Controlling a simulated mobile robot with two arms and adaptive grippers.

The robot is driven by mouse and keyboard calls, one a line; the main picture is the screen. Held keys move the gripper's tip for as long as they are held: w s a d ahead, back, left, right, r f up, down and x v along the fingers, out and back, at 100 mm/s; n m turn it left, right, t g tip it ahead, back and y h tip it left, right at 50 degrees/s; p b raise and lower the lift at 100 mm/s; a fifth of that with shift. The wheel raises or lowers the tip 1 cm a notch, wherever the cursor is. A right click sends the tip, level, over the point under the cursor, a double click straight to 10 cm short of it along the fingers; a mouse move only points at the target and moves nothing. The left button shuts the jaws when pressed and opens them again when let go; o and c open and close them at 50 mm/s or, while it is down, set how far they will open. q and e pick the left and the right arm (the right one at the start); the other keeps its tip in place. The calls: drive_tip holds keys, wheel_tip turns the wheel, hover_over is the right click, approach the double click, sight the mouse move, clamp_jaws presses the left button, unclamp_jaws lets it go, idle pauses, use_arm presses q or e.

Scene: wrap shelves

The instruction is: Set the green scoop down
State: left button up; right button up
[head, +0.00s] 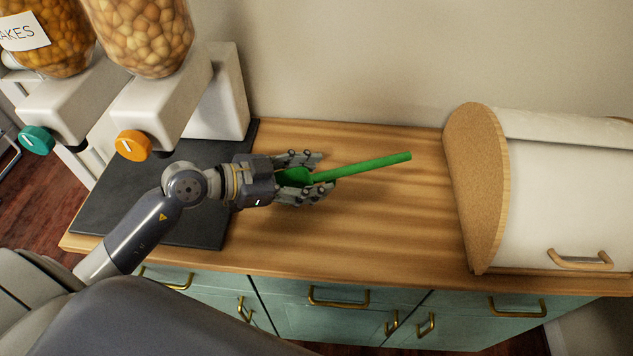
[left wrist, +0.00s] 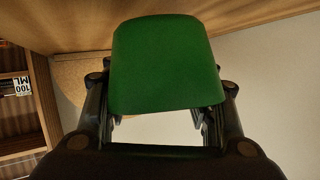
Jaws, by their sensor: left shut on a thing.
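The green scoop (head: 362,166) is in my left gripper (head: 308,178) in the head view, over the wooden counter (head: 370,225). Its long handle points right and slightly toward the wall. Its bowl lies between the fingers, close to the palm. In the left wrist view the scoop's green bowl (left wrist: 168,65) fills the middle, between the two dark fingers of the left gripper (left wrist: 160,128). The left gripper is shut on the scoop. I cannot tell whether the scoop touches the counter. My right gripper is in neither view.
A white bread box (head: 560,190) with wooden ends stands at the right. Two dispensers with a teal knob (head: 37,140) and an orange knob (head: 133,145) stand at the left by a dark mat (head: 205,225). The counter between mat and bread box is clear. Green drawers (head: 325,322) are below.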

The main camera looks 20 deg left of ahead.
use_arm(q)
drive_tip(key=shift+w+d, duration=0.4)
drive_tip(key=shift+d, duration=0.05)
wheel_tip(320, 180, down, 4)
drive_tip(key=shift+r+b, duration=0.2)
drive_tip(key=shift+b, duration=0.2)
drive_tip(key=o, duration=1.1)
